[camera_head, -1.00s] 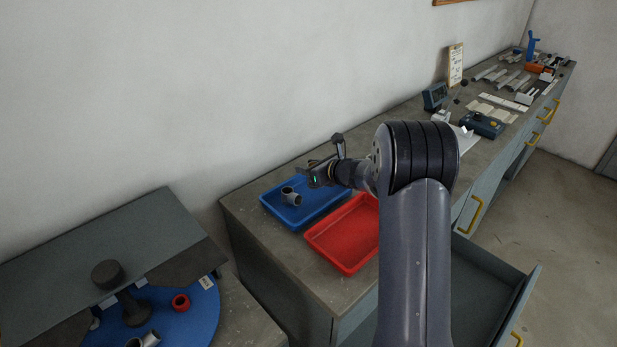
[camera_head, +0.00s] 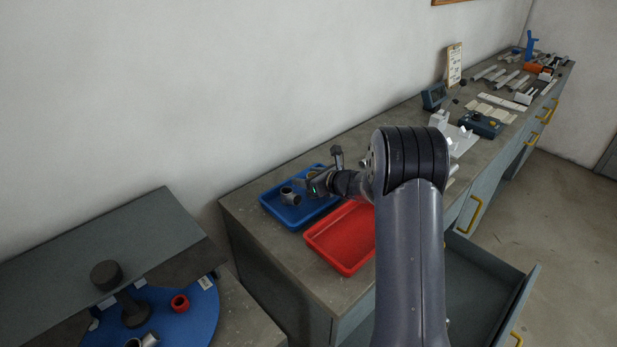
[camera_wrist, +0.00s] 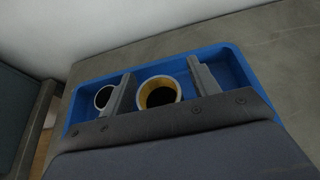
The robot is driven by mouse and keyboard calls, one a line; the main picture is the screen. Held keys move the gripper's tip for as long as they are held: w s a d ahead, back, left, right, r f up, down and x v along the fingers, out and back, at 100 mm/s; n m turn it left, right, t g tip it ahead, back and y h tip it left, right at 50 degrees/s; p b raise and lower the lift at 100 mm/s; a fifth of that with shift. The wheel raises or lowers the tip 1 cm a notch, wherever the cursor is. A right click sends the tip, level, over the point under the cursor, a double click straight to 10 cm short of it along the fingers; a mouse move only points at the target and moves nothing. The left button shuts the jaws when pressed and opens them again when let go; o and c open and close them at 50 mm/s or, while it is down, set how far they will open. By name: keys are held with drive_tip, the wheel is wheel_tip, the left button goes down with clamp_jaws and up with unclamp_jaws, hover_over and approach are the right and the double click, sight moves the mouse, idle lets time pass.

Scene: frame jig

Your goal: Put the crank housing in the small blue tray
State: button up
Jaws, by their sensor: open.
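A grey tee-shaped tubular part, which looks like the crank housing (camera_head: 291,196), lies in the small blue tray (camera_head: 317,216) on the bench. My gripper (camera_head: 308,184) is low over this tray, just right of the part. In the wrist view, the gripper (camera_wrist: 160,88) is open, with one finger on either side of a round tube opening (camera_wrist: 144,97) with a tan inner wall. A second round opening shows left of the left finger. I cannot tell whether the fingers touch the part. The gripper body hides the near side of the tray (camera_wrist: 240,66).
A red tray (camera_head: 340,240) sits beside the blue one, partly behind my arm. A blue round table (camera_head: 196,325) at lower left holds a red ring (camera_head: 180,302) and a similar grey tube part (camera_head: 148,340). An open drawer (camera_head: 485,290) juts out at right.

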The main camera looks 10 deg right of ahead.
drive_tip(key=shift+r, duration=0.2)
drive_tip(key=shift+s+d, duration=0.2)
drive_tip(key=shift+s, duration=0.05)
drive_tip(key=b+v, duration=0.1)
drive_tip(key=v, duration=1)
drive_tip(key=shift+b, duration=0.35)
drive_tip(key=shift+s, duration=0.2)
